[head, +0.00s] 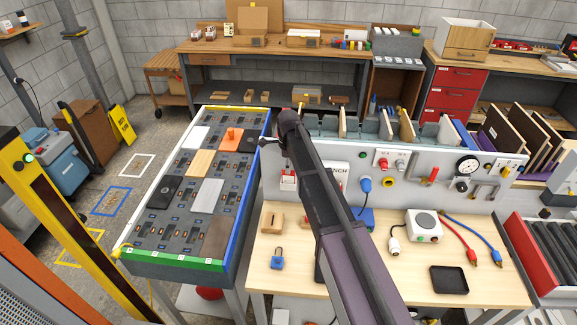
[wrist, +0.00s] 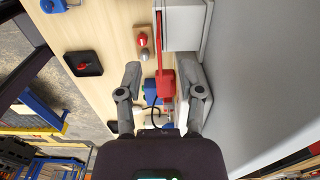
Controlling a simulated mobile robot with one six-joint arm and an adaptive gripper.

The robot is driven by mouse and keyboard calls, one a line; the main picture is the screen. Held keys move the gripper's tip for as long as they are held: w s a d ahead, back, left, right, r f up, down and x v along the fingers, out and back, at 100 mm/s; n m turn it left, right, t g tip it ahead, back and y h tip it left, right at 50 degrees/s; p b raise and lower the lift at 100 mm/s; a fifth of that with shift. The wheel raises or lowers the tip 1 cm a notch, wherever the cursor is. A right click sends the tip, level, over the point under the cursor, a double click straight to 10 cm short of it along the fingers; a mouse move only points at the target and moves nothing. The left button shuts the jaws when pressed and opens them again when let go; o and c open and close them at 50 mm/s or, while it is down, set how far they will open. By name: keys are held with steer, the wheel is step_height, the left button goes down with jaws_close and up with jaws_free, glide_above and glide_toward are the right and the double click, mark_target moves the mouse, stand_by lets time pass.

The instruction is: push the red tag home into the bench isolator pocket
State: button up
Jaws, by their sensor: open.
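In the wrist view my gripper (wrist: 159,72) is open, its two grey fingers apart. A red block (wrist: 166,83), which looks like the red tag, shows in the space between the fingers, nearer the right one. I cannot tell whether it touches a finger. A thin red strip (wrist: 159,40) runs above it beside a white box (wrist: 181,26). In the head view a white box with red on it (head: 288,181) is on the panel, left of my arm; it may be the isolator. My gripper is not clear in the head view, and the pocket opening cannot be made out.
A blue padlock (head: 278,258) and a wooden block (head: 271,221) are on the bench top (head: 262,288). A black tray with a red piece (wrist: 83,64) shows in the wrist view. A grey-white panel (head: 458,204) stands behind the bench; a board rack (head: 137,249) is left.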

steer(key=shift+r+p, duration=2.6)
steer(key=shift+r, duration=0.35)
steer(key=c, duration=0.6)
steer(key=shift+d+r+n, duration=0.1)
steer(key=shift+n, duration=0.3)
jaws_close()
steer(key=shift+r+n, duration=0.1)
steer(key=shift+n, duration=0.3)
steer(key=shift+f, duration=0.2)
steer(key=shift+f+b, duration=2.8)
steer(key=shift+f, duration=0.05)
steer(key=shift+f+b, duration=0.55)
